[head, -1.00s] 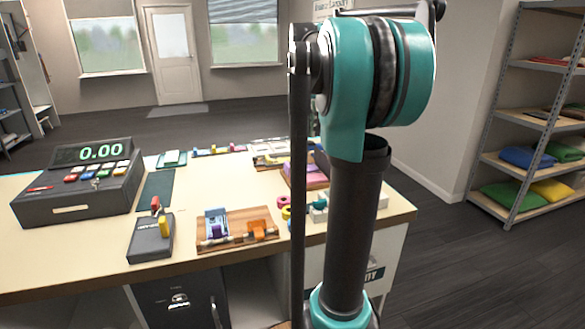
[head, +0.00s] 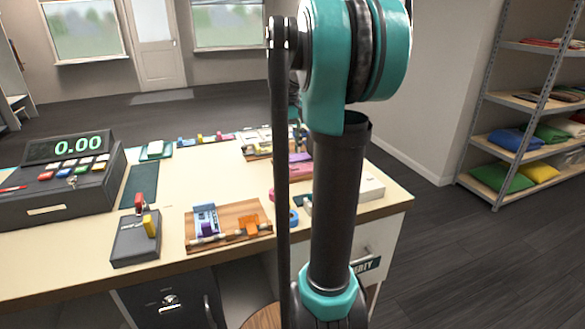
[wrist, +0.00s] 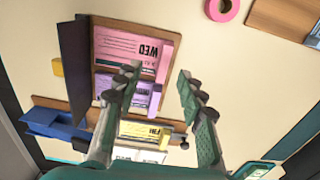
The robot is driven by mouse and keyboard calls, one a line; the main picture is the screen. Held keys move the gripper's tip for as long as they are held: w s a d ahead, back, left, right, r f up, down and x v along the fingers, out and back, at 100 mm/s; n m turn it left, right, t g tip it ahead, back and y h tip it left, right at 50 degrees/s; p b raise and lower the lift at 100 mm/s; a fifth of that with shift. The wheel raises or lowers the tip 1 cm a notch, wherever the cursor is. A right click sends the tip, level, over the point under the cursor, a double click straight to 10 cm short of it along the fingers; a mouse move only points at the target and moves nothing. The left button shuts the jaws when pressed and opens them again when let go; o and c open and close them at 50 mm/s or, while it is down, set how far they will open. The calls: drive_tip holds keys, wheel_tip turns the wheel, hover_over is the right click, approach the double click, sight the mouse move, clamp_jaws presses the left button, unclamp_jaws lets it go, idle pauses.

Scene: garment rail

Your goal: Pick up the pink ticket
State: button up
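The pink ticket (wrist: 116,45), printed WED, lies in the top section of a wooden ticket rack (wrist: 94,84) in the wrist view. A purple ticket (wrist: 140,93), a yellow ticket (wrist: 138,129) and a white ticket (wrist: 128,153) lie below it in the picture. My gripper (wrist: 157,82) is open and empty. Its fingertips show over the purple ticket and to the right of it, below the pink ticket's right end. I cannot tell its height above the rack.
A pink tape ring (wrist: 222,9) and a wooden board (wrist: 285,20) lie at the upper right of the wrist view.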

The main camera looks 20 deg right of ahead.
sight(287, 164)
drive_tip(key=shift+a+f, duration=0.2)
drive_tip(key=shift+f, duration=1.3)
drive_tip(key=shift+a+f, duration=0.2)
drive_tip(key=shift+f, duration=1.3)
drive_tip(key=c, duration=0.9)
